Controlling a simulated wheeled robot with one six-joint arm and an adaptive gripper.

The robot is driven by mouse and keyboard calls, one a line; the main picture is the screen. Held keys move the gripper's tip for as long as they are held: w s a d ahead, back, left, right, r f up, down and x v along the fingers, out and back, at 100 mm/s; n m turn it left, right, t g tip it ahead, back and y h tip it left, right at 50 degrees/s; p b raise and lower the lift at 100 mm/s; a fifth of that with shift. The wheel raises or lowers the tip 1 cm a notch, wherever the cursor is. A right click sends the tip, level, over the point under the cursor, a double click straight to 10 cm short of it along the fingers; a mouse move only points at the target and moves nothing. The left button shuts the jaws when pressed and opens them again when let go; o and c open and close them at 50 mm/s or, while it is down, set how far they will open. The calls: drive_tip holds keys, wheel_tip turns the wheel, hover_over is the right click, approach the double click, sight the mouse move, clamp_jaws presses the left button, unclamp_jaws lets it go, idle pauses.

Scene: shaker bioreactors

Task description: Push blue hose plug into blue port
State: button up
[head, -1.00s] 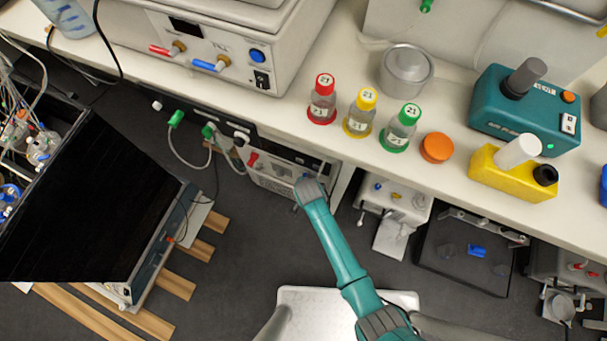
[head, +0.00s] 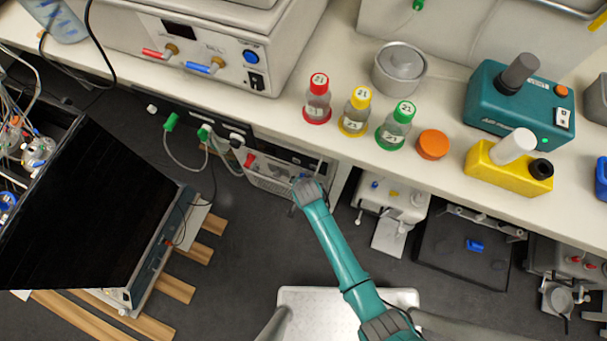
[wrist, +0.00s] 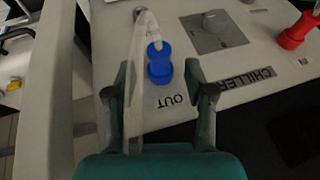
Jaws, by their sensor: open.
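The blue hose plug (wrist: 160,64) shows in the wrist view on the chiller's pale panel, beside the upside-down OUT label. A clear hose (wrist: 140,70) runs from it and bends toward my gripper. My gripper (wrist: 158,72) is open, with one finger on each side of the plug; I cannot tell whether either touches it. The blue port is not distinct, and I cannot tell how deep the plug sits. In the head view my arm reaches to the chiller (head: 270,183) under the bench, and its wrist hides the plug.
A red plug (wrist: 296,32) and a grey knob (wrist: 213,20) are on the same panel. The bench edge (head: 290,130) overhangs the chiller, with bottles (head: 355,112) above. A black panel (head: 80,210) stands left; some floor between is clear.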

drive_tip(key=v, duration=0.9)
drive_tip(key=shift+s+r, duration=0.2)
drive_tip(key=shift+r, duration=0.2)
drive_tip(key=shift+d, duration=0.1)
